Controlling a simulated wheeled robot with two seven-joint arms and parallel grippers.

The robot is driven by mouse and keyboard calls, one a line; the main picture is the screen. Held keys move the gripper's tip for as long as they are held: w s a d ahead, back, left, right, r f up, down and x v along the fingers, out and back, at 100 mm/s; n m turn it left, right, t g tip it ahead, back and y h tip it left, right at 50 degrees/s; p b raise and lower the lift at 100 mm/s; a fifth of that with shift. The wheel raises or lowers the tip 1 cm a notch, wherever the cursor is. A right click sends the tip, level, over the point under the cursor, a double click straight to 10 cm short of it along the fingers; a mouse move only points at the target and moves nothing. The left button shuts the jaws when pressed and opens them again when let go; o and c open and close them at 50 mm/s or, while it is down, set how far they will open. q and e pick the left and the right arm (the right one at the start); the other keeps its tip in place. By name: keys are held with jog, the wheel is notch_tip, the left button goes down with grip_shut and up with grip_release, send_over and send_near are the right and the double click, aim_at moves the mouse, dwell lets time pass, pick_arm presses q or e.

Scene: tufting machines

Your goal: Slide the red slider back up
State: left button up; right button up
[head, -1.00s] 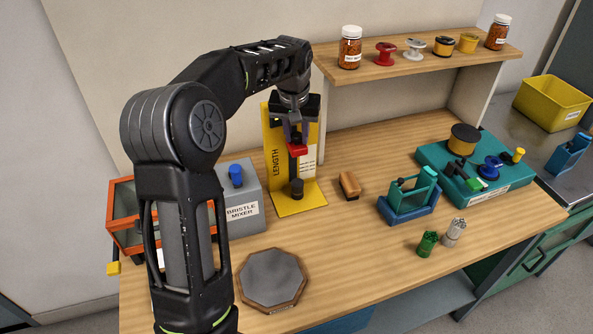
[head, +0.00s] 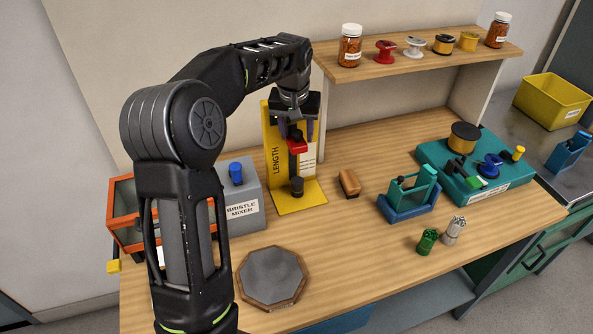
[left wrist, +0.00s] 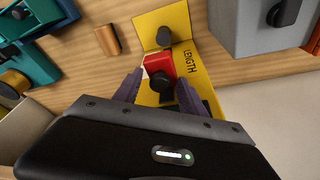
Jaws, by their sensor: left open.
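The red slider (head: 297,146) sits on the upright yellow LENGTH gauge (head: 275,152), in the upper part of its track. It has a dark knob on its front. It also shows in the left wrist view (left wrist: 157,66), with its black knob (left wrist: 161,82) facing the camera. My left gripper (head: 296,132) is open at the gauge, its two purple-grey fingers on either side of the slider. In the left wrist view the fingers (left wrist: 158,88) stand apart, flanking the slider and knob; contact cannot be told. My right gripper is out of view.
The grey bristle mixer (head: 253,192) stands left of the gauge. A brown wooden block (head: 349,184) and a blue-green device (head: 408,196) lie to the right. A shelf (head: 420,58) with jars and spools is behind. An octagonal plate (head: 272,276) lies in front.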

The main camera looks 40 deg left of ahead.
pick_arm(q)
jog(key=shift+r, duration=0.1)
jog(key=shift+r, duration=3.45)
jog(key=shift+f, duration=0.1)
